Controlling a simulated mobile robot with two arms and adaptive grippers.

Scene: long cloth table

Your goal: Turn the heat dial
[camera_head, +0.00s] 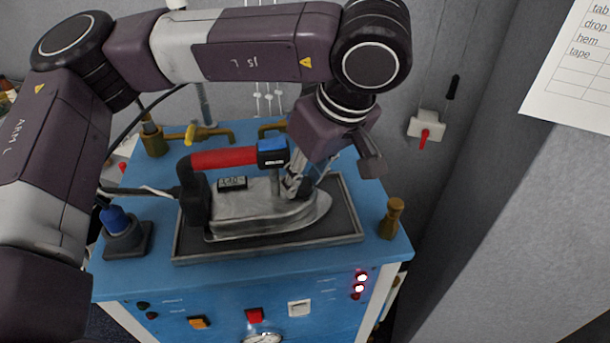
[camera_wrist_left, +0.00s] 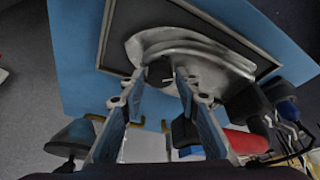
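A metal steam iron (camera_head: 265,209) with a red handle (camera_head: 224,158) rests on a dark framed pad (camera_head: 345,232), its pointed end to the right. A small display (camera_head: 232,183) sits on its left part. My left gripper (camera_head: 297,186) is at the iron's front part, below the handle's blue end (camera_head: 272,151). In the left wrist view the two fingers (camera_wrist_left: 160,82) are apart, with a dark round part, perhaps the heat dial (camera_wrist_left: 160,71), between or just beyond their tips. I cannot tell whether they touch it. The dial is hidden in the head view. My right gripper is not in view.
The blue station (camera_head: 135,272) has buttons and red lights (camera_head: 361,277) on its front. Brass pipes (camera_head: 208,134) stand behind the iron, a brass fitting (camera_head: 392,218) at right, and a blue-topped part (camera_head: 121,226) at left. A grey wall is close on the right.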

